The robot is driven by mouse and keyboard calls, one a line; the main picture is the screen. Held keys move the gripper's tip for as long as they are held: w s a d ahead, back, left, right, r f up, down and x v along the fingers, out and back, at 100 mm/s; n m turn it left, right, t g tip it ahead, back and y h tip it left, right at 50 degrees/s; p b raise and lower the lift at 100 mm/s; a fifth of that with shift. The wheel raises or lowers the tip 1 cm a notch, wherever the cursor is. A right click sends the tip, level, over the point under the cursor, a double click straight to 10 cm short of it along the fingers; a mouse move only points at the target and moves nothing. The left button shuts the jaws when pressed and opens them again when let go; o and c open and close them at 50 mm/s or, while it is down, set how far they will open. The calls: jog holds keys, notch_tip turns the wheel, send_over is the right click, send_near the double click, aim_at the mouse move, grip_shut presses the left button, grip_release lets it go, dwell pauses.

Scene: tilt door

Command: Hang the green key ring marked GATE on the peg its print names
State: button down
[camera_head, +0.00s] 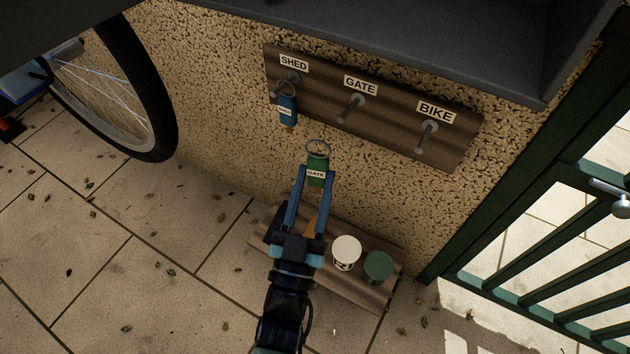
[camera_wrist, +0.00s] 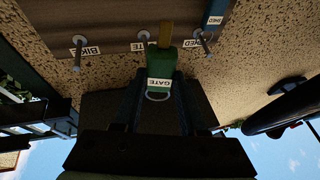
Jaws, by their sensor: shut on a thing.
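The green key ring (camera_head: 316,163) has a tag printed GATE and a metal loop at its top. My gripper (camera_head: 316,178) is shut on the tag in front of the wall, with the loop free above the fingers. In the head view the loop appears below and left of the GATE peg (camera_head: 351,108), apart from it. The GATE peg is bare. In the wrist view the tag (camera_wrist: 161,64) shows upside down between my fingers, with a yellow key end beyond it. There the GATE label on the board is partly hidden behind the tag and key.
The wooden board (camera_head: 390,125) also bears a SHED peg, where a blue key ring (camera_head: 287,107) hangs, and a bare BIKE peg (camera_head: 427,137). A dark ledge (camera_head: 430,45) overhangs it. Below stand a white pot (camera_head: 346,250) and a green pot (camera_head: 378,266). A green gate is at right.

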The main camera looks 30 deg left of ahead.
jog(key=shift+w+d+f+b, duration=0.15)
jog(key=shift+w+b, duration=0.25)
jog(key=shift+w, duration=0.6)
jog(key=shift+w+a+f+b, duration=0.15)
jog(key=shift+w+b, duration=0.25)
jog(key=shift+w, duration=0.55)
jog(key=shift+w+d, duration=0.1)
jog(key=shift+w, duration=0.1)
jog(key=shift+w+d+f+b, duration=0.1)
jog(key=shift+w+b, duration=0.9)
jog(key=shift+w, duration=1.85)
jog(key=shift+w+f+b, duration=0.45)
jog(key=shift+w+b, duration=0.15)
jog(key=shift+w, duration=0.05)
dwell(1.3)
jog(key=shift+f, duration=0.1)
jog(key=shift+c, duration=1.9)
grip_release()
jog(key=shift+s, duration=0.1)
